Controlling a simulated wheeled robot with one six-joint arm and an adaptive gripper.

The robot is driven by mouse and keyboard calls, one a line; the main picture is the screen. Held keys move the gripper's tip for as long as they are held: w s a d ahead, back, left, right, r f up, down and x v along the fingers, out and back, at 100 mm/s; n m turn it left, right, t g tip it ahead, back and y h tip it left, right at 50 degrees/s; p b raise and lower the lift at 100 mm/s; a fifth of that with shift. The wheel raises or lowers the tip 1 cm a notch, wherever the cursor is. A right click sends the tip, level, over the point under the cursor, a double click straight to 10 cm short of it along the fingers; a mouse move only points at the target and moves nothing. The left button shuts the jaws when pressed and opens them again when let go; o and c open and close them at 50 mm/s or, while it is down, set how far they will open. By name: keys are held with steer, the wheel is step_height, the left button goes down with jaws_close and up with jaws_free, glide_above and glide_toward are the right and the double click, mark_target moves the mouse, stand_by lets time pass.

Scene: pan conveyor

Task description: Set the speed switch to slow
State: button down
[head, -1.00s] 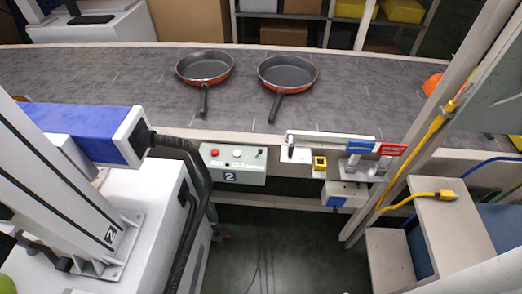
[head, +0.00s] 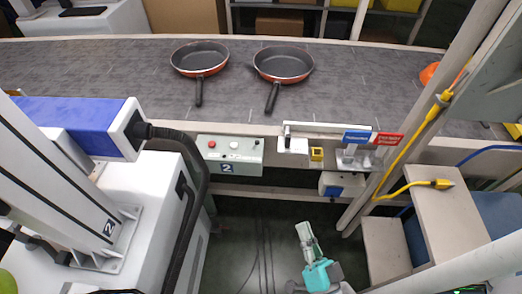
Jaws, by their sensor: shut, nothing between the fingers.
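A pale control box (head: 228,156) marked "2" hangs on the conveyor's front edge. It carries a red button, a white button and small dark controls. A small switch lever (head: 257,143) stands near the box's right end; its setting is too small to read. My gripper (head: 304,230) is grey, with a teal part behind it, and points up the picture from the bottom. It is shut and empty, below and to the right of the box, apart from it.
Two dark pans with orange sides, a left pan (head: 199,58) and a right pan (head: 283,63), lie on the grey conveyor belt (head: 110,70). A yellow-framed button (head: 316,154) and red and blue signs sit right of the box. A white machine stands left.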

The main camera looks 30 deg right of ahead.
steer(key=w+d+f+m+g+h, duration=0.3)
steer(key=w+m+h, duration=0.4)
steer(key=w+m, duration=0.45)
steer(key=m+g+h, duration=0.1)
steer(key=m+g, duration=0.5)
steer(key=m, duration=0.2)
glide_toward(260, 156)
steer(key=shift+s+d+r, duration=0.3)
steer(key=shift+s+r, duration=0.05)
steer(key=shift+s, duration=0.3)
steer(key=shift+s+d+r, duration=0.35)
steer(key=shift+s, duration=0.25)
steer(key=shift+s+d+r, duration=0.3)
steer(key=shift+s+r, duration=0.05)
steer(key=shift+s, duration=0.3)
steer(key=shift+w+d+r, duration=0.1)
steer(key=shift+w+d, duration=0.85)
steer(key=shift+w, duration=0.75)
steer(key=shift+w+d, duration=1)
steer(key=shift+w, duration=0.7)
steer(key=shift+w+d+r, duration=0.1)
steer(key=shift+w+d, duration=0.85)
steer(key=shift+w, duration=0.75)
steer(key=shift+a+r+n+h, duration=0.15)
steer(key=shift+n+h, duration=0.15)
steer(key=shift+n, duration=0.35)
